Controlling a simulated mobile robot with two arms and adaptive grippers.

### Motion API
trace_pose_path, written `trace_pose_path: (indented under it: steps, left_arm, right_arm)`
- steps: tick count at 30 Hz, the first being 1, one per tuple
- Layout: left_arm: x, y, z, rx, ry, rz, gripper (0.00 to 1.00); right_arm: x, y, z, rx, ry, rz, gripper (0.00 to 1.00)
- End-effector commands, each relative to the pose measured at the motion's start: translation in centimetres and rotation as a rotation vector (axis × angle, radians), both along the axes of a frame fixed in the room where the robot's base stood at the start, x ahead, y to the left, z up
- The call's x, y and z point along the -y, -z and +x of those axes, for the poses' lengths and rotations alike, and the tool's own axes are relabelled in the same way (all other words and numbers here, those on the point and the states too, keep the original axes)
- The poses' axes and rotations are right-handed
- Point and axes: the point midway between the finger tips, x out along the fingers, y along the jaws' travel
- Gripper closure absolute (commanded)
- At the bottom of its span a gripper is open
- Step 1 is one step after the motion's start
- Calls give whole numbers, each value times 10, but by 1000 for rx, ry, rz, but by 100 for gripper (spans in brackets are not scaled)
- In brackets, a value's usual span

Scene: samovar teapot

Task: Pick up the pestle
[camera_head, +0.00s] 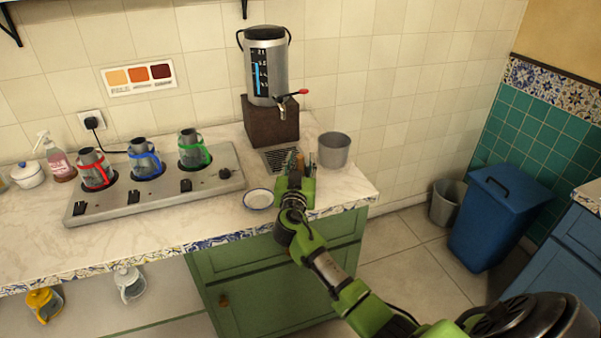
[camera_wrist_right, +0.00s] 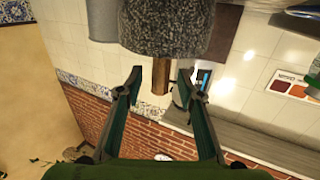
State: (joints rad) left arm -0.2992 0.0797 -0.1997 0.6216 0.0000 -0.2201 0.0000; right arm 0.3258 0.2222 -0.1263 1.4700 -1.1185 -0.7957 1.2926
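The pestle shows in the right wrist view as a short wooden handle (camera_wrist_right: 160,76) sticking out of a rough grey stone body (camera_wrist_right: 164,25). I cannot tell whether that stone is a mortar or part of the pestle. My right gripper (camera_wrist_right: 160,78) is open, with one finger on each side of the handle and a visible gap to each. In the head view the right gripper (camera_head: 298,174) is over the counter's front right part, and a brown wooden piece (camera_head: 290,160) shows beside its fingers. The gripper hides the stone there. My left gripper is not in view.
A grey pot (camera_head: 333,150) stands close right of the gripper. A samovar (camera_head: 266,70) on a brown block (camera_head: 268,122) and a drip grate (camera_head: 281,159) are behind.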

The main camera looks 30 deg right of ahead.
Motion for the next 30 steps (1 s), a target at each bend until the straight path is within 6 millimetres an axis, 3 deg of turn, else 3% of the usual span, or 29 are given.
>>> trace_pose_path:
  steps: [9,13,14,30]
  left_arm:
    - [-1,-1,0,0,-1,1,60]
    - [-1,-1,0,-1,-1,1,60]
    - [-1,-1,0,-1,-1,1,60]
    - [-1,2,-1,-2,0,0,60]
  right_arm:
    - [3,1,4,-1,-1,1,65]
    - [3,1,4,-1,-1,1,97]
    - [3,1,4,-1,-1,1,100]
    - [3,-10,5,4,-1,0,100]
